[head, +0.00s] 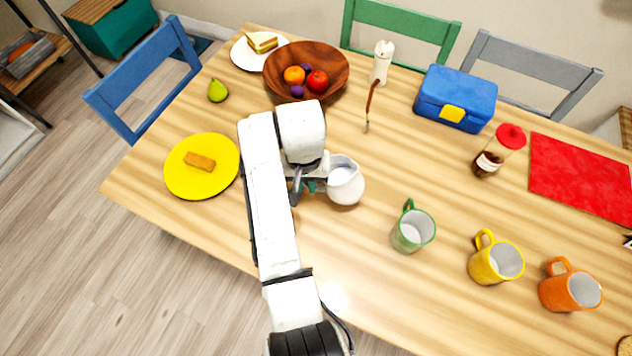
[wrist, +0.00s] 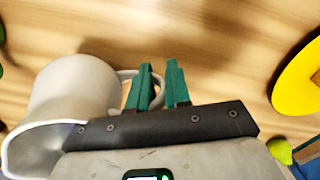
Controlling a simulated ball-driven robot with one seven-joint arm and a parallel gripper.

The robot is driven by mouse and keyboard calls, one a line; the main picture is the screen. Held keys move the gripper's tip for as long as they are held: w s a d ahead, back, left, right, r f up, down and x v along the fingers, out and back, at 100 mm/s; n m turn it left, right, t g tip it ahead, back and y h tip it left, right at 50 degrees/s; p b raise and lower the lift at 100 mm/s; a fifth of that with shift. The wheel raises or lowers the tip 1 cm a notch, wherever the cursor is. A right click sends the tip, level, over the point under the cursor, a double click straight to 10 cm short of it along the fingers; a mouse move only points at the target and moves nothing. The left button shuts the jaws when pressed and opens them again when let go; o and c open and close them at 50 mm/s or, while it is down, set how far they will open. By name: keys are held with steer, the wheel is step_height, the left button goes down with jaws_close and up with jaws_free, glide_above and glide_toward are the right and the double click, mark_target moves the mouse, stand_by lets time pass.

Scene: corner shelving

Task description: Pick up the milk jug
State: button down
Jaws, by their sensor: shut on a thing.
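The white milk jug (head: 345,182) is near the middle of the table in the head view, just right of my gripper (head: 312,186). In the wrist view the jug (wrist: 75,95) lies at the left, with its handle toward my green fingers (wrist: 160,85). The fingers are shut on the handle, one on each side of it. Part of the handle is hidden behind the fingers. I cannot tell whether the jug's base touches the table.
A wooden fruit bowl (head: 335,82) stands behind the gripper, and a yellow plate (head: 178,183) is at left. A green mug (head: 413,231), yellow mug (head: 496,262) and orange mug (head: 571,288) stand to the right. A blue lunchbox (head: 455,92) is farther back.

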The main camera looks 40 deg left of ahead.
steer(key=shift+r, duration=0.15)
steer(key=shift+r, duration=1)
steer(key=s+d+r+p, duration=0.8)
steer(key=s+r+p, duration=0.2)
steer(key=s, duration=0.1)
steer(key=shift+r, duration=0.35)
steer(key=shift+s+d, duration=0.1)
steer(key=shift+s, duration=0.05)
